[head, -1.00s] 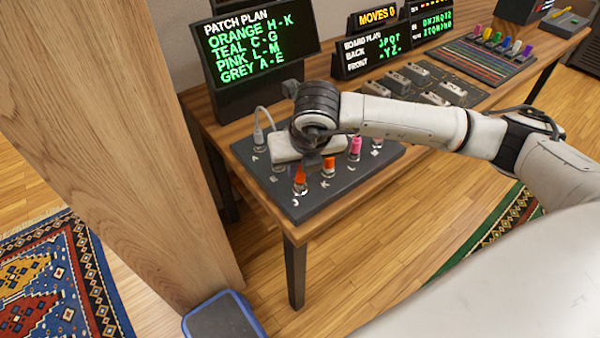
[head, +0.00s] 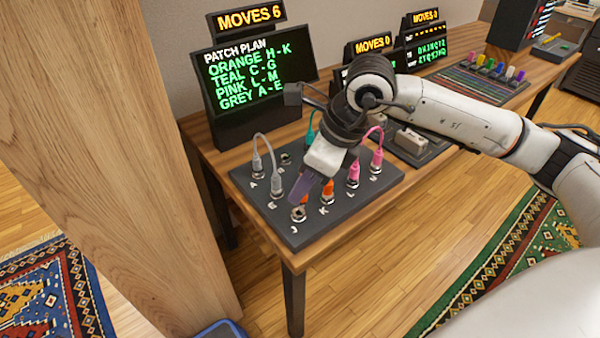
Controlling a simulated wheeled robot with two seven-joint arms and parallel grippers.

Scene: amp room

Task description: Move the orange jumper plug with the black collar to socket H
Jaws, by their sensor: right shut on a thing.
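My right gripper (head: 308,192) is shut and tilted down over the front left of the dark patch board (head: 340,217). A bit of orange (head: 304,199) shows at its fingertips, just above socket J (head: 298,214), whose metal ring looks empty. This looks like an orange plug held in the jaws; the fingers cover most of it, and its collar is not visible. Another orange plug (head: 327,187) stands in socket K, close to the fingers. I cannot make out socket H; the gripper and wrist hide part of the board. My left gripper is not in view.
A grey cable (head: 266,140) joins A and E. Pink plugs stand at L (head: 353,173) and M (head: 376,159); a teal cable (head: 310,128) is partly hidden behind my gripper. The patch plan screen (head: 262,80) reads orange H-K. A wooden post (head: 120,130) stands left.

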